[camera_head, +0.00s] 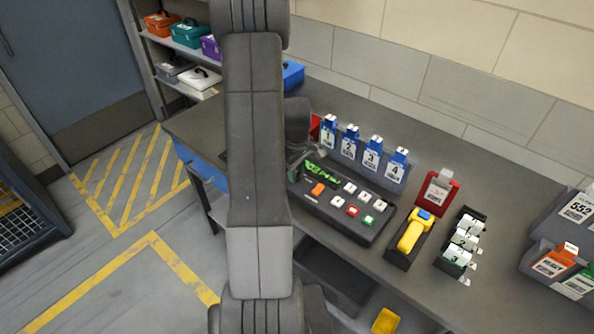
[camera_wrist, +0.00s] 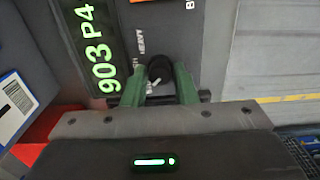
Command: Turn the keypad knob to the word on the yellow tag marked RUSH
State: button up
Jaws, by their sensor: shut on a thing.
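The keypad (camera_head: 376,232) lies on the bench, with a green-lit display (camera_head: 322,173) and several coloured buttons. In the wrist view the display (camera_wrist: 102,50) reads "903 P4". The dark knob (camera_wrist: 160,67) sits between the two green fingers of my gripper (camera_wrist: 159,84), which is shut on it. A white mark shows at the knob's near side. The word HEAVY is printed beside the knob, and another word starting with B is cut off at the top edge. In the head view my arm hides the knob. I cannot make out a yellow tag marked RUSH.
Blue numbered holders (camera_head: 371,155) stand behind the keypad. A yellow hand scanner (camera_head: 413,233) in a black cradle, a red tag holder (camera_head: 436,190) and a rack of white tags (camera_head: 463,240) stand to its right. Grey bins (camera_head: 542,258) stand at the far right.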

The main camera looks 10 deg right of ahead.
jog(key=shift+m, duration=0.3)
jog(key=m+b, duration=0.2)
jog(key=m, duration=0.1)
jog(key=shift+f, duration=0.1)
jog(key=shift+m+b, duration=1.15)
jog(key=shift+m, duration=1.45)
jog(key=o, duration=1)
jog(key=shift+r, duration=0.2)
notch_tip(320, 180, up, 14)
jog(key=shift+f+b, duration=0.15)
jog(key=shift+b, duration=0.2)
